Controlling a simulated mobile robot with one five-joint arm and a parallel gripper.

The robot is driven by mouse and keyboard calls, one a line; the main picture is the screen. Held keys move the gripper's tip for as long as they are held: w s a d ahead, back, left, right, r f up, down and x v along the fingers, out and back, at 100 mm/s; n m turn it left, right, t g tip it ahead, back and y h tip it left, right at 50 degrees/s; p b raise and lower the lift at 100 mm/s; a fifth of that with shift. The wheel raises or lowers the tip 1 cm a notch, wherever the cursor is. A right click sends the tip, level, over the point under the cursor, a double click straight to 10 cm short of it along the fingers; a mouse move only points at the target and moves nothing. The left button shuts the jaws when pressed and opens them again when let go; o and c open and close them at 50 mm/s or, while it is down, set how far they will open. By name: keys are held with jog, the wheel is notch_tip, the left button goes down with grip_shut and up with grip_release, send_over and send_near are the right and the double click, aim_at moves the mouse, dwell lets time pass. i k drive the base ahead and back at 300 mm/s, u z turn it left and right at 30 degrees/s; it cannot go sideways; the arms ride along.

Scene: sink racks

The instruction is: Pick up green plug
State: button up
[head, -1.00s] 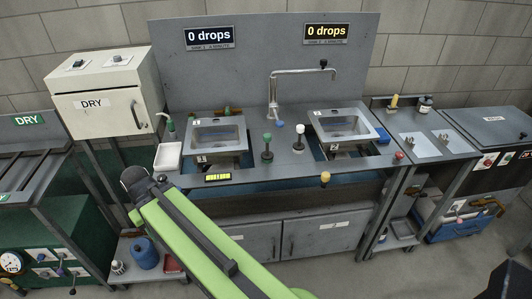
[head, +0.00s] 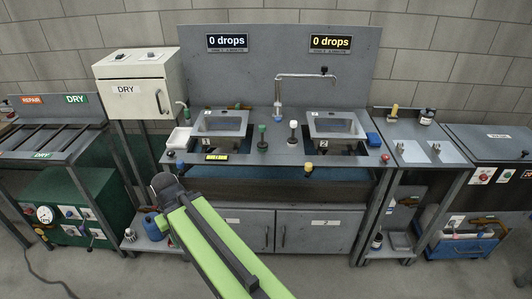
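A green-topped plug (head: 262,130) stands upright on a dark base on the counter between the two sinks. A similar white-topped one (head: 293,126) stands just to its right. The left sink (head: 222,124) and the right sink (head: 337,125) flank them. My green arm (head: 215,235) rises from the bottom of the head view, and its dark rounded joint is below and left of the counter's front edge. My gripper is not visible, so its opening and anything in it cannot be seen.
A tall faucet (head: 278,95) stands behind the plugs. A white tray (head: 180,138) is left of the left sink, and a blue item (head: 374,139) is right of the right sink. A yellow knob (head: 308,166) is on the counter front. Open floor lies in front of the cabinets.

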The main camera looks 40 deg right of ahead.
aim_at(262, 145)
jog(key=z, duration=0.2)
jog(key=i, duration=0.85)
jog(key=u, duration=0.1)
